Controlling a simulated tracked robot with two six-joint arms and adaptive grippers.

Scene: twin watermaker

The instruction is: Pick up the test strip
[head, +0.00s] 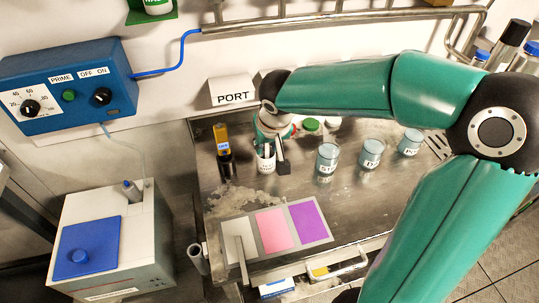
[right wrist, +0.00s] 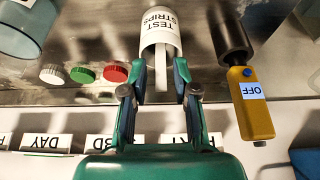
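The white cup labelled TEST STRIPS (right wrist: 160,28) stands on the metal bench; in the head view the cup (head: 265,163) is partly covered by my gripper. A narrow pale test strip (right wrist: 161,62) shows at the cup's mouth in the right wrist view, between my fingers. My right gripper (right wrist: 161,78) is open, one finger on each side of the strip, with gaps on both sides. In the head view my right gripper (head: 274,145) is at the cup, its fingers partly hidden. My left gripper is not in view.
A yellow and black tool (right wrist: 256,100) marked OFF stands beside the cup. Several labelled beakers (head: 327,160) stand to the right. Caps (right wrist: 82,75) lie behind. A card (head: 278,230) with white, pink and purple patches lies in front, a pale narrow bar on its left. The PORT box (head: 231,92) is behind.

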